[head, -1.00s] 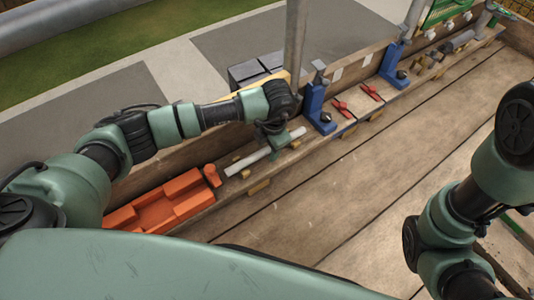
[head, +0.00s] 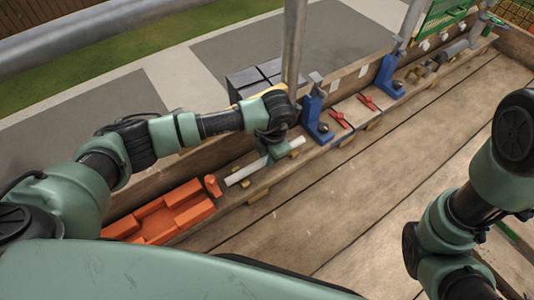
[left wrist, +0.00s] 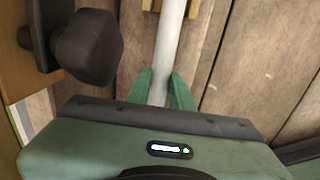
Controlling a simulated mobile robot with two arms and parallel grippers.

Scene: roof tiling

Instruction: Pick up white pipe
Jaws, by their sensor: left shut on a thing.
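A white pipe (head: 246,171) lies at a slant along the wooden ledge at the left wall, in the middle of the head view. My left gripper (head: 274,151) is over the pipe and shut on it, nearer its right end. In the left wrist view the pipe (left wrist: 168,45) runs between the two green fingers of the left gripper (left wrist: 162,92), which sit one on each side of it. My right arm shows at the right of the head view, but its gripper is out of the picture.
Blue vises (head: 316,118) stand to the right, with red-handled pieces (head: 340,118) beyond. A metal post (head: 294,45) rises close behind my left wrist. The plank floor (head: 390,170) is clear.

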